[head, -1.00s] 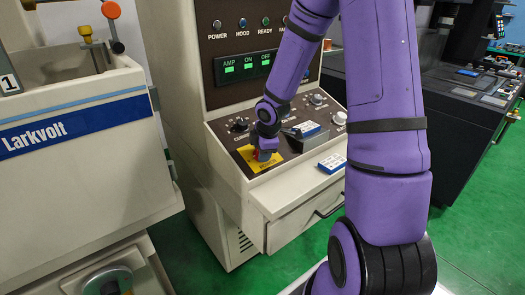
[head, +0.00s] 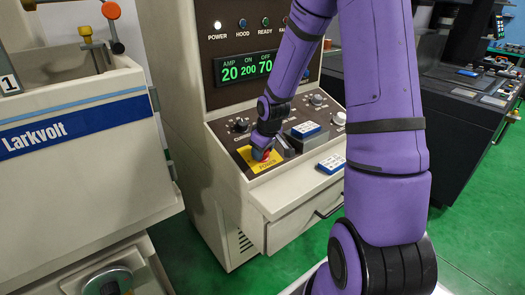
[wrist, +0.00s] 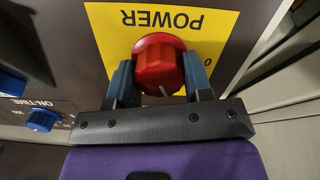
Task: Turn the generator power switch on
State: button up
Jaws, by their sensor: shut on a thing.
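The generator power switch is a red round knob (wrist: 158,66) on a yellow plate (wrist: 110,30) marked POWER, upside down in the wrist view. Its white pointer line faces the bottom of that view, away from the "0" at the right. My gripper (wrist: 160,78) is shut on the knob, one blue-grey finger on each side. In the head view my gripper (head: 262,150) is at the yellow plate (head: 270,164) and mostly hides the knob. The POWER lamp (head: 217,24) glows white and the green display (head: 246,68) reads 20, 200, 70.
Other knobs (head: 241,125) and a blue-and-white box (head: 305,129) are on the sloping panel close to my gripper. Another such box (head: 332,163) lies on the front ledge. The Larkvolt machine (head: 85,130) stands at the left. Green floor (head: 210,270) shows in front.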

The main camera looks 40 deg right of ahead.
jog(key=shift+f+m, duration=0.1)
jog(key=shift+m, duration=2.1)
jog(key=o, duration=0.9)
jog(key=shift+d+r, duration=0.1)
jog(key=shift+r, duration=0.35)
jog(key=shift+v, duration=5)
